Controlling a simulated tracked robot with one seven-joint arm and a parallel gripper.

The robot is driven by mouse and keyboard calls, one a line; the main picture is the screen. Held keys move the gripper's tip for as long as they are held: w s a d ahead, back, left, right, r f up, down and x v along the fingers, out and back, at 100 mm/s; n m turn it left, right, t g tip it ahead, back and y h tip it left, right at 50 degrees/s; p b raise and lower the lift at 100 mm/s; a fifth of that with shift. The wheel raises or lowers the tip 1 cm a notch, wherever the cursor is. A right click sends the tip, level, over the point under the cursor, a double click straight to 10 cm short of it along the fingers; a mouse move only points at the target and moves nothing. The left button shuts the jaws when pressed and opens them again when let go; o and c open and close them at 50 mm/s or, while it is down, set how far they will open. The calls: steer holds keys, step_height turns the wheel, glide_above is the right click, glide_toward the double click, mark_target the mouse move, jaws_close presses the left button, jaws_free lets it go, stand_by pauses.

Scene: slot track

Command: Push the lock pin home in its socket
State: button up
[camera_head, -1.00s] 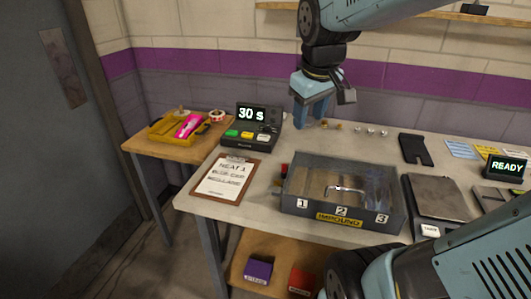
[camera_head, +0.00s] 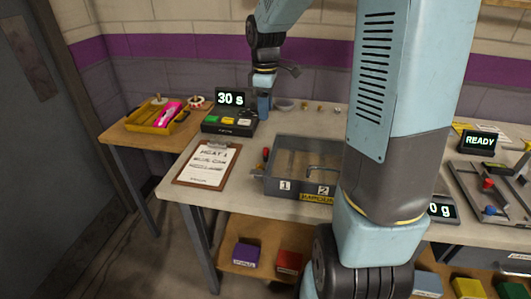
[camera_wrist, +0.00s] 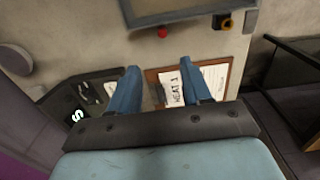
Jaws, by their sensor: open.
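A red knob (camera_head: 266,153) sits at the left side of the grey IMPOUND box (camera_head: 273,187); the wrist view shows this knob (camera_wrist: 162,32) just outside the box wall (camera_wrist: 180,14). I cannot tell if it is the lock pin. A yellow-and-black fitting (camera_wrist: 222,22) is near it; I cannot make out a socket. A slot track (camera_head: 463,186) at the right carries a red knob (camera_head: 487,184) and a blue piece (camera_head: 490,210). My gripper (camera_head: 263,104) is open and empty, behind the box and beside the timer; its fingers (camera_wrist: 158,68) are apart in the wrist view.
A clipboard (camera_head: 207,164) lies left of the box, and a timer (camera_head: 230,113) reading 30 s stands behind it. A yellow tray (camera_head: 160,116) is on the side table. My arm hides the box's right part. A READY display (camera_head: 480,141) stands behind the track.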

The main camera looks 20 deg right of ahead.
glide_above(266, 148)
steer(key=f, duration=0.8)
steer(key=shift+w, duration=0.2)
steer(key=f, duration=0.4)
steer(key=shift+s+f, duration=0.1)
steer(key=shift+s, duration=0.2)
steer(key=shift+f, duration=0.75)
jaws_close()
